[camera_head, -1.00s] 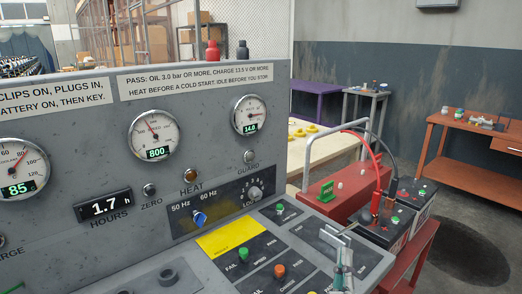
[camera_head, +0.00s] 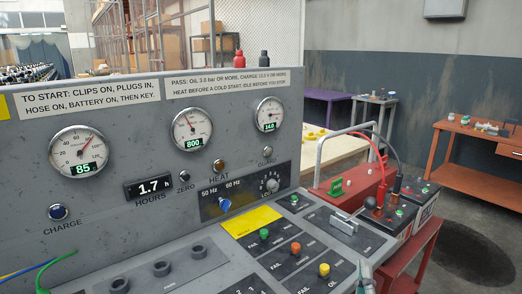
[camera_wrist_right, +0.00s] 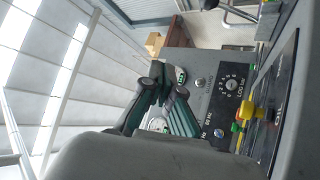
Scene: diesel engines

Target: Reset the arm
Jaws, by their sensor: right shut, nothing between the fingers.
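My right gripper (camera_head: 364,277) shows only as a small tip at the bottom edge of the head view, in front of the panel's switch area. In the right wrist view its green and black fingers (camera_wrist_right: 165,92) are shut and empty, with the panel behind them. My left gripper is in neither view. The grey test panel (camera_head: 115,203) stands in front of me with lit gauges reading 85, 800 and about 14.0. A lever with a black ball knob (camera_head: 370,203) sits on the desk part, apart from my right gripper.
Green (camera_head: 264,235), orange (camera_head: 295,247) and yellow (camera_head: 324,270) knobs stand close to my right gripper. A red stand with batteries (camera_head: 403,204) and clipped red and black cables is at the right. An orange workbench (camera_head: 470,170) stands farther back, with open floor before it.

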